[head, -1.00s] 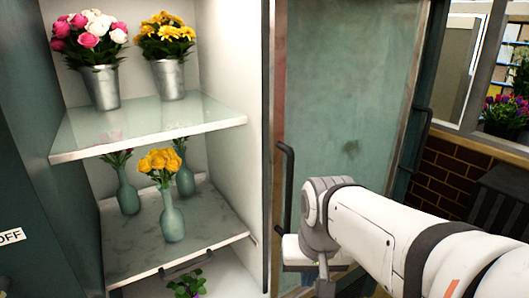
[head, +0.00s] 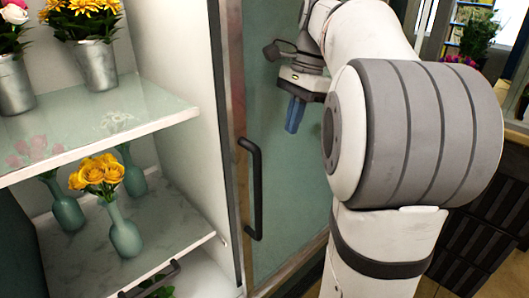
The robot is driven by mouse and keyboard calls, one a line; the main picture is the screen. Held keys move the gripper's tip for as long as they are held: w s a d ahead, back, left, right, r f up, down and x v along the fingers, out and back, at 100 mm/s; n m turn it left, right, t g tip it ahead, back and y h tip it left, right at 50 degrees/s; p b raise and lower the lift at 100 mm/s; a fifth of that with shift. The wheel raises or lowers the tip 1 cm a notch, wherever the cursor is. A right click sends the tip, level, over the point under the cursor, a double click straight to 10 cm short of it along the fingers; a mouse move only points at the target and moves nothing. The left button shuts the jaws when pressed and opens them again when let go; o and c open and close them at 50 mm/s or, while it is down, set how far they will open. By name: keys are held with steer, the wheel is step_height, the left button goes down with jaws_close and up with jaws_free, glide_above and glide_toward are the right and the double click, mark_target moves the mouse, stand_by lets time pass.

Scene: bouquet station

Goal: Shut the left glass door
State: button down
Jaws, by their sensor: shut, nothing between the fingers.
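A glass door (head: 285,190) in a metal frame stands just right of the open shelves, with a dark vertical handle (head: 252,190) near its left edge. I cannot tell from this view whether it is the left door or another one. No glass covers the shelf compartment at left. My gripper (head: 292,127) shows its blue fingers pointing down in front of the glass, up and right of the handle and apart from it. Its fingers are together and hold nothing. My arm hides the right part of the glass.
The upper shelf (head: 150,115) holds metal buckets of flowers. The lower shelf (head: 170,235) holds green vases, one with yellow roses (head: 98,175). A dark slatted crate (head: 480,240) and more flowers (head: 470,30) stand at the right, behind my arm.

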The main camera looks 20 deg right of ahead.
steer(key=s+a+f, duration=0.1)
steer(key=a+f, duration=0.4)
steer(key=f, duration=0.1)
steer(key=shift+a+f, duration=0.25)
steer(key=shift+a, duration=0.15)
steer(key=shift+s+a, duration=0.1)
